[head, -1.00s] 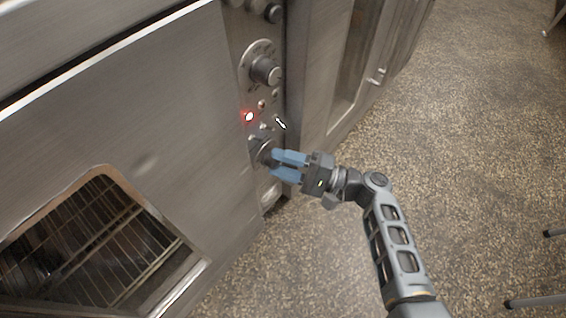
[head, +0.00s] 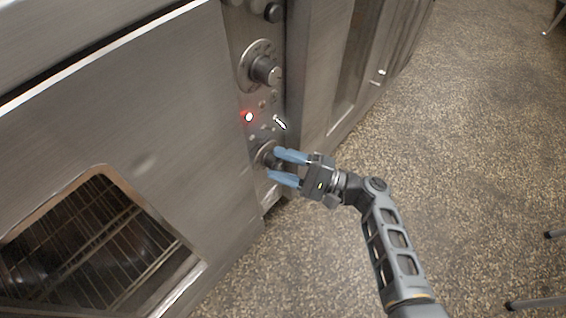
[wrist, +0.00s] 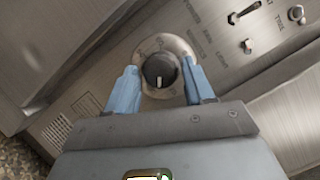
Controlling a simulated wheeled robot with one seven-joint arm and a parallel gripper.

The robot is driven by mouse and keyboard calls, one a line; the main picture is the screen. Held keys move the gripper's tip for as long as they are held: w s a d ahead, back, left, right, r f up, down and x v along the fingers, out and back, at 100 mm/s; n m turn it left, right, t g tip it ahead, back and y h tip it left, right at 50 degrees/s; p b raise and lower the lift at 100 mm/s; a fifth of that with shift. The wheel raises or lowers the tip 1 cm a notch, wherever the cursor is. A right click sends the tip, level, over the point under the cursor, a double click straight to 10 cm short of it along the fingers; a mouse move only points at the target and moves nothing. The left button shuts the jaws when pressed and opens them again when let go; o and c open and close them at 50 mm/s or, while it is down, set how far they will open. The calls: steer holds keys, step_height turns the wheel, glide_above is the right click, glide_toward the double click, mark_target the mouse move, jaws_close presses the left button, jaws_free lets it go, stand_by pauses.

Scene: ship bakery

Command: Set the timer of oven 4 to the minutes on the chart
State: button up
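An oven control panel (head: 238,60) carries a lower black knob on a round dial plate. In the wrist view the knob (wrist: 160,70) sits between my fingers, with a white pointer line toward the lower edge of the picture. Its dial plate (wrist: 181,46) has marks too small to read. My gripper (head: 279,165) is open at the knob, with a blue finger on either side; gaps show between the fingers and the knob. It also shows in the wrist view (wrist: 160,88). No chart is in view, and no oven number is readable.
An oven door (head: 140,110) with a window showing racks is at left.

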steer(key=shift+o, duration=0.9)
steer(key=p+v, duration=0.1)
steer(key=v, duration=0.6)
steer(key=shift+d, duration=0.4)
steer(key=shift+s, duration=0.15)
